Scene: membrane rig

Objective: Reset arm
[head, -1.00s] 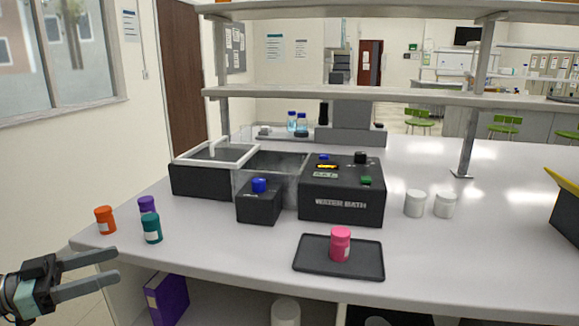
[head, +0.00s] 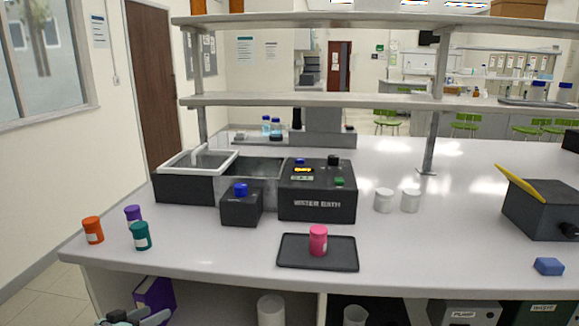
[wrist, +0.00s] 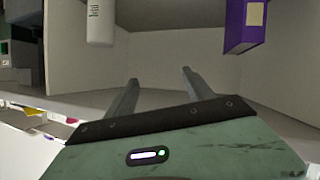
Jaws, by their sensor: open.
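My gripper (head: 150,316) shows only in part at the bottom left edge of the head view, below and in front of the bench (head: 210,252). In the wrist view my gripper (wrist: 158,78) has its two fingers spread, with nothing between them. It points toward the open space under the bench. A purple binder (wrist: 246,26) and a white container (wrist: 101,22) appear beyond the fingertips in that view. My gripper is apart from everything on the bench top.
A pink jar (head: 318,240) stands on a black tray (head: 290,262). Orange (head: 92,230), purple (head: 133,214) and teal (head: 141,236) jars stand at the left. The water bath (head: 318,195), two white jars (head: 384,200) and a blue block (head: 548,266) are also on the bench.

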